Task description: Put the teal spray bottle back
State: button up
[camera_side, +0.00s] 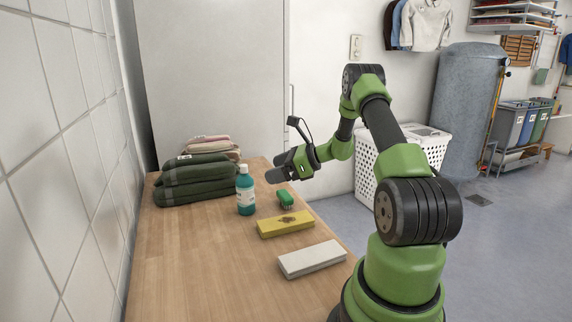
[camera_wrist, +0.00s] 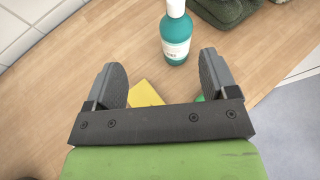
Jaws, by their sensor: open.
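The teal bottle (camera_side: 246,196) with a white cap and a pale label stands upright on the wooden table, in front of the folded towels. It also shows in the wrist view (camera_wrist: 177,45), top centre, beyond the fingertips. My gripper (camera_side: 276,168) is open and empty, above the table to the right of the bottle in the side view. In the wrist view my gripper (camera_wrist: 162,72) has its two fingers spread, with the bottle ahead of them and apart from them. No marked spot for the bottle is recognisable.
Dark green folded towels (camera_side: 195,180) lie behind the bottle, with paler ones stacked behind. A green brush (camera_side: 285,199), a yellow block (camera_side: 271,228) with a dark stain and a pale block (camera_side: 311,259) lie along the right edge. The table's (camera_side: 190,265) front left is clear.

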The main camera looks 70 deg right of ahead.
jog(key=a+r+n+g+y, duration=0.25)
jog(key=a+r+n, duration=0.45)
jog(key=a, duration=0.4)
jog(key=a+r+n+g+y, duration=0.1)
jog(key=a+r+n+g, duration=0.3)
jog(key=a+r+n, duration=0.55)
jog(key=s+a+n+h, duration=0.2)
jog(key=s+a+n, duration=0.3)
jog(key=s, duration=0.3)
jog(key=s+a+r+n+h, duration=0.1)
jog(key=s+a+n, duration=0.5)
jog(key=s+n, duration=0.2)
jog(key=shift+t+h, duration=0.35)
jog(key=shift+r, duration=0.1)
